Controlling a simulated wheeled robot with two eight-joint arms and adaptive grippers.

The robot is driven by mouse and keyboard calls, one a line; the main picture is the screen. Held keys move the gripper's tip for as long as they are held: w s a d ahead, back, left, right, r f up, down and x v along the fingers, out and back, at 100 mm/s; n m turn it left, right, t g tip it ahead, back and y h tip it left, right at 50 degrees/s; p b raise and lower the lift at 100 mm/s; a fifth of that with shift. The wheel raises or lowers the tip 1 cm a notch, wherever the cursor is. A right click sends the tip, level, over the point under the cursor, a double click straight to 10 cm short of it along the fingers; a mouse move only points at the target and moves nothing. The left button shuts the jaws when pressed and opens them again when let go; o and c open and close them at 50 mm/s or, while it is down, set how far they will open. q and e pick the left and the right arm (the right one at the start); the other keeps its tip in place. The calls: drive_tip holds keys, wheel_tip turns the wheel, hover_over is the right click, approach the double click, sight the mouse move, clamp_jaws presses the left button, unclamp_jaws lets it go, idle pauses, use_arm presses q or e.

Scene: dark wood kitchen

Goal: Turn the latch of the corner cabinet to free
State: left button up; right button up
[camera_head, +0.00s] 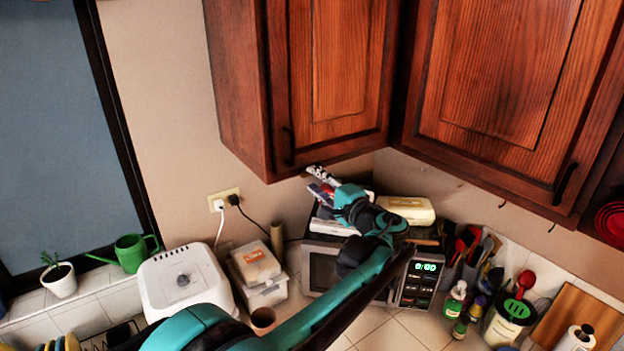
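The corner cabinet is made of dark reddish wood. Its left door (338,65) has a dark upright handle (289,146) near its lower left edge. The right door (510,75) has a dark handle (566,184) near its lower right corner. I cannot make out a separate latch. My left gripper (314,181) is just below the bottom edge of the left door, to the right of and below its handle. It points up and to the left, and I see nothing held in it. Its fingers are too small to tell open from shut. My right gripper is not in view.
Below my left arm are a microwave (322,270) with a cream box (406,209) on top. A white appliance (184,284), stacked containers (256,262), a green watering can (131,251) and a utensil holder (503,324) stand around. Some counter tiles (396,333) in front are clear.

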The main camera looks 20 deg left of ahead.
use_arm(q)
drive_tip(key=v, duration=0.9)
drive_tip(key=shift+s+d, duration=0.3)
drive_tip(key=s+a+f+n+g+h+b, duration=0.1)
drive_tip(key=s+a+f+h+b, duration=0.2)
drive_tip(key=f, duration=0.4)
drive_tip(key=s+a+f+g+h+b, duration=0.1)
drive_tip(key=s+a+f+b, duration=0.25)
drive_tip(key=f, duration=0.45)
drive_tip(key=s+a+f+n+g+h+b, duration=0.1)
drive_tip(key=s+a+f+g+h+b, duration=0.15)
drive_tip(key=s+f+b, duration=0.35)
drive_tip(key=s+d+f+n+h+b, duration=0.2)
drive_tip(key=s+f+h+b, duration=0.2)
drive_tip(key=f, duration=0.9)
drive_tip(key=s+d+f+n+h+b, duration=0.3)
drive_tip(key=s+f+b, duration=0.4)
drive_tip(key=s+f, duration=0.3)
wheel_tip(320, 180, down, 3)
drive_tip(key=shift+f+t+h, duration=0.1)
drive_tip(key=shift+t+h, duration=0.25)
